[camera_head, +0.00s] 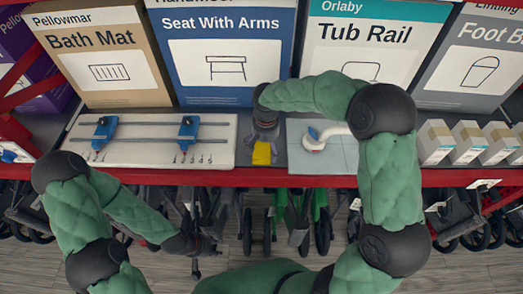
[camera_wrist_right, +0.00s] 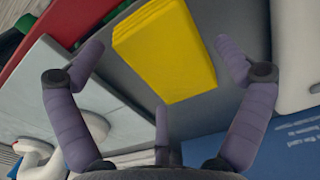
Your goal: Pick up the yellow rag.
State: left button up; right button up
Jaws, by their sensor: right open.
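The yellow rag (camera_head: 262,153) lies folded flat on the grey shelf top, between two display boards and near the red front edge. It shows as a yellow rectangle in the right wrist view (camera_wrist_right: 165,48). My right gripper (camera_head: 265,134) is over the shelf, just behind the rag in the head view. In the right wrist view its purple fingers (camera_wrist_right: 160,60) are spread wide, with the rag between and beyond them, apart from both. My left gripper (camera_head: 205,246) hangs low in front of the shelf, far from the rag; its fingers are too small to read.
A white board with blue sliders (camera_head: 150,150) lies left of the rag. A tiled board with a white tub rail (camera_head: 318,140) lies close on the right. Large product boxes (camera_head: 228,60) stand behind. Small boxes (camera_head: 468,142) stand at right. Scooters and walkers are parked below the shelf.

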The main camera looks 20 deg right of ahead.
jog(key=shift+f, duration=0.2)
jog(key=c, duration=0.8)
jog(key=shift+r, duration=0.1)
